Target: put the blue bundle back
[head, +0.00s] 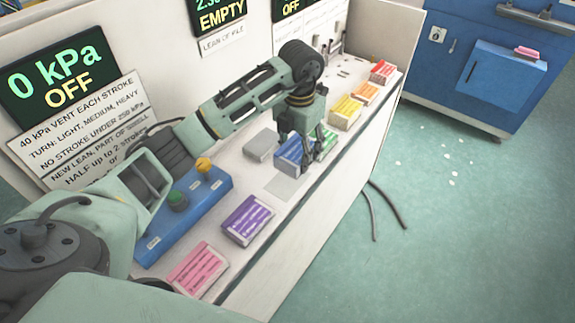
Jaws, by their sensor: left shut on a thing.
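The blue bundle (286,152), blue with pale stripes, is on or just above the white counter, near its middle. My left gripper (308,163) points down over it and is shut on it, its fingers partly covering the bundle. I cannot tell whether the bundle touches the counter. A flat pale grey square (284,188) lies bare on the counter just in front of the bundle. My right gripper is out of view.
A grey block (261,146) lies left of the blue bundle, a green bundle (329,138) close right. Purple (247,221) and pink (196,268) bundles lie nearer; yellow (345,112), orange (366,93) and red (382,71) farther. A blue control box (183,220) stands at left.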

